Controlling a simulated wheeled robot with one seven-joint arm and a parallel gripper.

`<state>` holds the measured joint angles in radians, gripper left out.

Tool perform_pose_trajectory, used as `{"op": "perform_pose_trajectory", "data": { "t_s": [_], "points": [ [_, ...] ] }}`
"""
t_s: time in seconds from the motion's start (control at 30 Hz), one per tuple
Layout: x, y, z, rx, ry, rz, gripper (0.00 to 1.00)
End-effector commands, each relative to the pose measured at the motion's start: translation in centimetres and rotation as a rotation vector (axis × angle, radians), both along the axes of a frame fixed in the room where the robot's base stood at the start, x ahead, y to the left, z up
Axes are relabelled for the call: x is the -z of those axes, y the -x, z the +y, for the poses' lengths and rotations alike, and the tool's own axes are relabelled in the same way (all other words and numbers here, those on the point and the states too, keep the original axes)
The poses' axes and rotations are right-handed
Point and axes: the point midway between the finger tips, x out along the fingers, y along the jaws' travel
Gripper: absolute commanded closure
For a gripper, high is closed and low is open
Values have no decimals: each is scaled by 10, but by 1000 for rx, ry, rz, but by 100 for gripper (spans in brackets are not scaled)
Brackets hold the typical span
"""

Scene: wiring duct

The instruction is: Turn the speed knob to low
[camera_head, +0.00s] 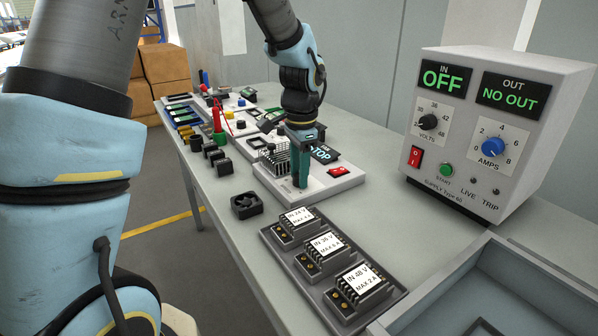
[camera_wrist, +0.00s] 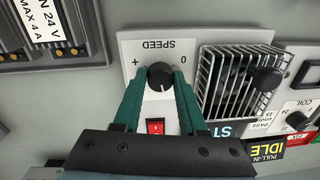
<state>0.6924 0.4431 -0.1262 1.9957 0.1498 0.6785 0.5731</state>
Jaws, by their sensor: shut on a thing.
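The black round speed knob (camera_wrist: 160,74) is on a pale panel (camera_wrist: 127,48) under an upside-down SPEED label, with "+" to its left and "0" to its right in the wrist view. My gripper (camera_wrist: 161,84) has its two green fingers on either side of the knob, shut on it. A light mark shows at the knob's lower edge, but its setting is hard to read. In the head view my gripper (camera_head: 300,180) points down at the panel and hides the knob. A STOP display (camera_head: 324,154) stands beside it.
A red rocker switch (camera_wrist: 156,127) sits between my fingers, and a black caged fan unit (camera_wrist: 238,85) is close to their right. A tray of labelled supply modules (camera_head: 392,297), a loose fan (camera_head: 246,205) and a power supply reading OFF (camera_head: 477,190) are nearby.

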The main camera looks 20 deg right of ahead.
Motion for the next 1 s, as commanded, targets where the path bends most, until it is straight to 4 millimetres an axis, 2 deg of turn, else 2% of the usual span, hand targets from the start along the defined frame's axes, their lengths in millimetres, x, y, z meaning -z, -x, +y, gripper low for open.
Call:
{"op": "perform_pose_trajectory", "data": {
  "t_s": [1.0],
  "points": [
    [-2,1,-3,-961,0,-1,100]
  ]
}}
